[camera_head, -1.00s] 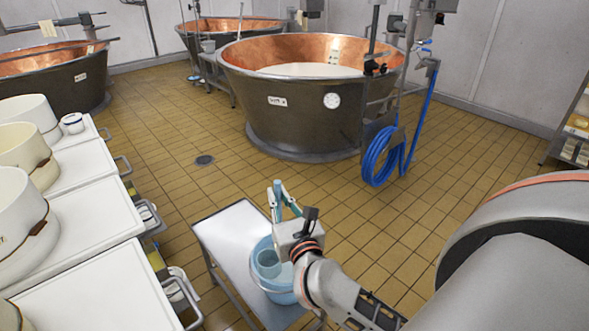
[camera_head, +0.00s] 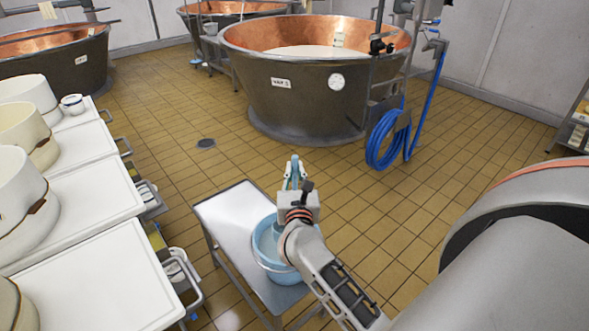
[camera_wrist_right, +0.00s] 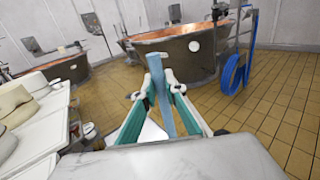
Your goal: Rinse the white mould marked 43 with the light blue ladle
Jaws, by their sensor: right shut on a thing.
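My right gripper (camera_head: 295,178) is above the light blue bucket on the low trolley, its fingers shut on the light blue ladle (camera_wrist_right: 160,92). In the right wrist view, the ladle's handle stands up between the fingers (camera_wrist_right: 163,108). The ladle's cup is not clearly seen; my wrist hides part of the bucket. Several white moulds stand on the tables at left, among them a front one (camera_head: 18,195), a cream one (camera_head: 27,143) and a far one (camera_head: 22,98). I cannot read a number 43 on any. My left gripper is not in view.
The light blue bucket (camera_head: 274,272) stands on the low trolley (camera_head: 225,207). White-topped tables (camera_head: 90,275) with handles line the left. A copper vat (camera_head: 310,100) and a blue hose (camera_head: 380,145) are beyond. Tiled floor between is clear, with a drain (camera_head: 206,143).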

